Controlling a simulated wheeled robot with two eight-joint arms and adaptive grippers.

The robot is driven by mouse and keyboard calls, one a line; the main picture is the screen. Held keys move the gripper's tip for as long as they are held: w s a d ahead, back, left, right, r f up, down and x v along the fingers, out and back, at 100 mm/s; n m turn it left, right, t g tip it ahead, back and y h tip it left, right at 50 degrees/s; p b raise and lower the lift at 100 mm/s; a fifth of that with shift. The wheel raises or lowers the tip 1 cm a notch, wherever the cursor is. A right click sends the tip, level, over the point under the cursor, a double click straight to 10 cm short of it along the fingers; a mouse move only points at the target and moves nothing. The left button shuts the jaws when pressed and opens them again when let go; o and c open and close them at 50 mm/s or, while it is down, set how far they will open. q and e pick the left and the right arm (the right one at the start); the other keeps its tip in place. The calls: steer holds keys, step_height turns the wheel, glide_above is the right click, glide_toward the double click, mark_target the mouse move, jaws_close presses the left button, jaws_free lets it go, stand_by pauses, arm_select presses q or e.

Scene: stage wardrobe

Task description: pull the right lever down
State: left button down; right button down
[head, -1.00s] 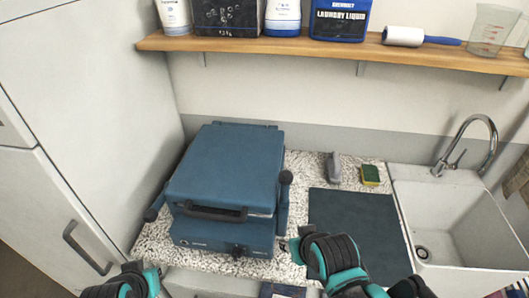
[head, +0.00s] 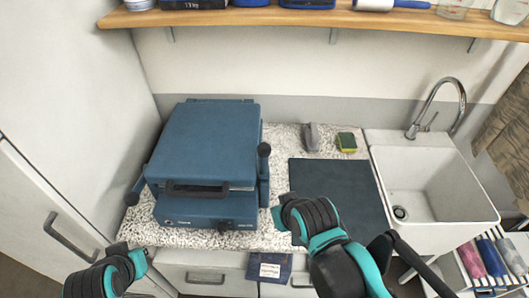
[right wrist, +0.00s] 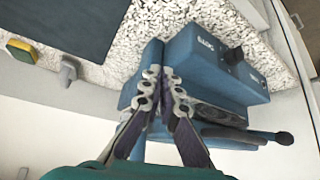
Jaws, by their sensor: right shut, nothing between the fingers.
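A blue press-like machine (head: 208,140) stands on the speckled counter. Its right lever (head: 264,165) stands up along its right side, with a dark knob at the top. Its left lever (head: 134,196) slants forward and lower. My right gripper (head: 279,213) is shut and empty, just in front and right of the right lever's lower part. In the right wrist view its fingertips (right wrist: 164,76) overlap a blue bar at the machine's side; I cannot tell whether they touch. My left gripper (head: 130,254) is low at the left, away from the machine; its finger opening is unclear.
A dark mat (head: 338,198) lies right of the machine, with a grey object (head: 311,137) and sponge (head: 346,142) behind it. A white sink (head: 425,180) is further right. A shelf (head: 330,22) runs above; a white cabinet (head: 60,120) stands left.

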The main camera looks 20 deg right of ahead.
step_height(320, 180, up, 17)
steer(key=p, duration=1.6)
step_height(320, 180, up, 9)
steer(key=m+g+p, duration=0.4)
steer(key=g+p, duration=0.1)
steer(key=p, duration=0.2)
glide_above(264, 162)
steer(key=d, duration=0.2)
steer(key=w+d+f+m+g, duration=0.2)
steer(key=w+f, duration=0.1)
steer(key=w, duration=0.4)
steer(key=shift+d+f+m+g+y, duration=0.3)
steer(key=shift+d+f+g+y, duration=0.05)
steer(key=shift+d+g+y, duration=0.05)
steer(key=shift+w, duration=0.1)
steer(key=s+a+f, duration=0.1)
steer(key=s+f, duration=0.1)
steer(key=f, duration=0.3)
steer(key=s+a+f+p, duration=0.1)
steer(key=a+f, duration=0.1)
steer(key=f, duration=0.3)
steer(key=shift+s+f, duration=0.3)
steer(key=shift+s, duration=0.05)
